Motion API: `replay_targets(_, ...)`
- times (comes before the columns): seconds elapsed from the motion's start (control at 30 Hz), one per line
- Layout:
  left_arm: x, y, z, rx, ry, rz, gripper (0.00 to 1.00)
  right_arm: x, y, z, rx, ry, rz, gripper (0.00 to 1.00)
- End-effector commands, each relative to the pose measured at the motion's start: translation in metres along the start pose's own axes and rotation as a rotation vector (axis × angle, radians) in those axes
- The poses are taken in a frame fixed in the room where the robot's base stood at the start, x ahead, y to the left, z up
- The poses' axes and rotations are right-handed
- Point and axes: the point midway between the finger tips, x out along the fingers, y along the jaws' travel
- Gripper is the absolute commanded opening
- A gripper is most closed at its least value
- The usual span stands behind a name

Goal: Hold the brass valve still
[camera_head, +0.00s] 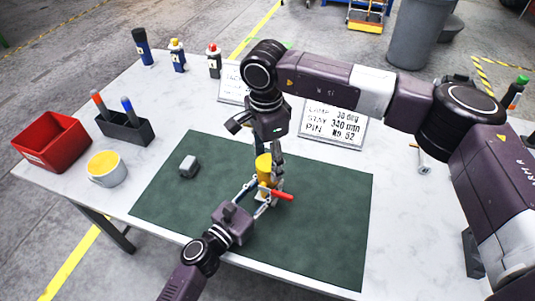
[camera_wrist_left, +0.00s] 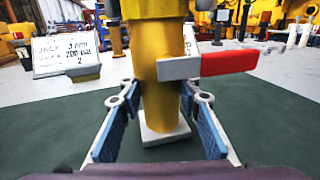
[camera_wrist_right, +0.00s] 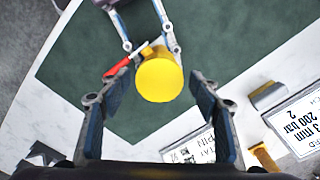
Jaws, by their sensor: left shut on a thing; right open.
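The brass valve (camera_head: 263,166) stands upright on a small pale square base (camera_wrist_left: 165,132) on the green mat (camera_head: 325,235). Its red lever (camera_head: 283,196) points right in the head view; the lever also shows in the left wrist view (camera_wrist_left: 228,60). My left gripper (camera_wrist_left: 158,100) is shut on the valve's lower body, one finger on each side. My right gripper (camera_wrist_right: 155,85) is open and empty above the valve. Its fingers point down toward the valve's round yellow top (camera_wrist_right: 159,79), apart from it. In the head view the right gripper (camera_head: 276,149) partly hides the valve.
A grey block (camera_head: 188,166) lies on the mat. Several bottles and two signs (camera_head: 335,124) stand toward the back. The mat's front right is clear.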

Motion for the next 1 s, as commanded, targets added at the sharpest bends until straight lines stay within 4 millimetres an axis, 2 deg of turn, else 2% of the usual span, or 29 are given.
replay_targets(0.13, 0.0008, 0.0000, 0.0029, 0.000, -0.005, -0.001, 0.00, -0.0003, 0.0000, -0.0003, 0.000, 0.000, 0.000, 0.57)
replay_targets(0.53, 0.0008, -0.0003, 0.0029, 0.000, -0.005, -0.001, 0.00, -0.0006, -0.0001, -0.0004, 0.001, 0.001, 0.000, 0.14)
replay_targets(0.73, 0.0008, -0.0004, 0.0029, 0.000, -0.005, -0.002, 0.00, -0.0006, -0.0002, -0.0003, 0.095, 0.000, 0.000, 0.13)
replay_targets(1.0, 0.0008, -0.0006, 0.0029, 0.000, -0.005, -0.002, 0.00, -0.0001, -0.0002, -0.0001, 0.569, 0.000, 0.000, 0.13)
